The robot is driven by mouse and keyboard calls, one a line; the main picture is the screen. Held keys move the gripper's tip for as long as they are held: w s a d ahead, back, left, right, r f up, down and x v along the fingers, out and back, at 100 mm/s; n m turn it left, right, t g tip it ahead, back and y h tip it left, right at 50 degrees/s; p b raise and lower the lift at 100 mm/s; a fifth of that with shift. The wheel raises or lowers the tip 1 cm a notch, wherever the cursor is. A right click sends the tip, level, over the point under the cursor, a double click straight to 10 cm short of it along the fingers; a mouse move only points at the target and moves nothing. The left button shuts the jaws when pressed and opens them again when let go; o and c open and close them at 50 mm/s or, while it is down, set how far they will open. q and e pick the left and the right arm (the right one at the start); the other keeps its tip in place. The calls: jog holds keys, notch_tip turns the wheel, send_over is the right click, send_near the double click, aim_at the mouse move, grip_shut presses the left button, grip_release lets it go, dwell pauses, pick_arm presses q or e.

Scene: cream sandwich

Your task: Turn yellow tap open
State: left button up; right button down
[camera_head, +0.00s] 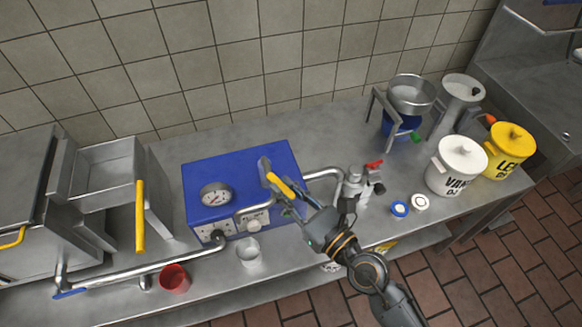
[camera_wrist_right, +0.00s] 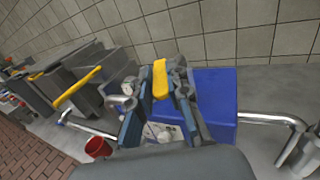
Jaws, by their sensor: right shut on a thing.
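The yellow tap handle (camera_head: 279,185) is at the front of the blue machine (camera_head: 205,176) with the round gauge (camera_head: 215,195). My right gripper (camera_head: 285,190) reaches in from the lower right and is shut on this handle. In the right wrist view the yellow handle (camera_wrist_right: 160,78) stands up between the two fingers (camera_wrist_right: 160,100), with its top showing above them. The lower part of the tap is hidden by the gripper. My left gripper is in neither view.
A clear cup (camera_head: 248,252) and a red cup (camera_head: 174,278) stand in front of the blue machine. A metal pipe fitting with a red lever (camera_head: 374,164) is to the right. White (camera_head: 457,165) and yellow (camera_head: 507,151) pots stand farther right. Another yellow handle (camera_head: 140,215) is left.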

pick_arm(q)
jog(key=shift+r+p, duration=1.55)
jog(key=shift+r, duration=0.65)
pick_arm(e)
jog(key=shift+s+a+m+t+h, duration=0.2)
jog(key=shift+a+m+t+h, duration=0.1)
jog(key=shift+m+t+h, duration=0.6)
jog(key=shift+s+a+m+t+h, duration=0.25)
jog(key=shift+m+t+h, duration=0.35)
jog(key=shift+h, duration=0.6)
jog(key=shift+f, duration=0.1)
jog(key=c, duration=1.3)
grip_release()
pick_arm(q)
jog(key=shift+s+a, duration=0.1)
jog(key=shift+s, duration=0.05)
pick_arm(e)
jog(key=v, duration=1.1)
jog(key=shift+s+d, duration=0.15)
jog(key=shift+s, duration=0.25)
